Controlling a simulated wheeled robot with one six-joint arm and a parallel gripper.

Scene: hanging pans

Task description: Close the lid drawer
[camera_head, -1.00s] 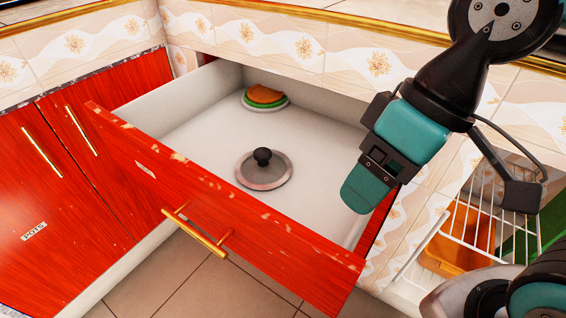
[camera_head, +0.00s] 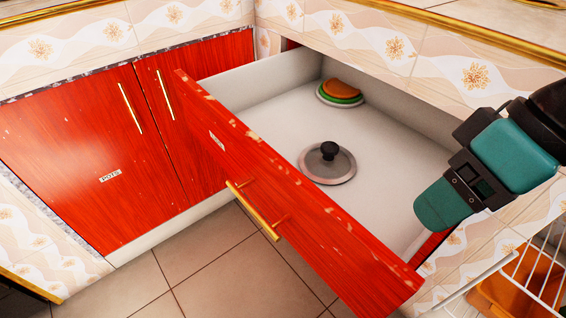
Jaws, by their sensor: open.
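The lid drawer (camera_head: 285,183) is pulled out, with a worn red front and a gold bar handle (camera_head: 252,209) on its outer face. Inside it, on the white bottom, lies a glass pan lid (camera_head: 327,164) with a black knob. Farther back lies a small stack of green, white and orange round pieces (camera_head: 341,92). My gripper (camera_head: 443,205) is above the drawer's right side, near the right end of the front. It is open and holds nothing I can see. Its teal finger points down left; the other finger is hidden.
Red cabinet doors (camera_head: 95,150) with gold handles and a "POTS" label stand shut at left. The tiled floor (camera_head: 215,270) in front of the drawer is clear. A wire rack (camera_head: 515,270) with an orange thing is at lower right. A tiled counter edge runs above.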

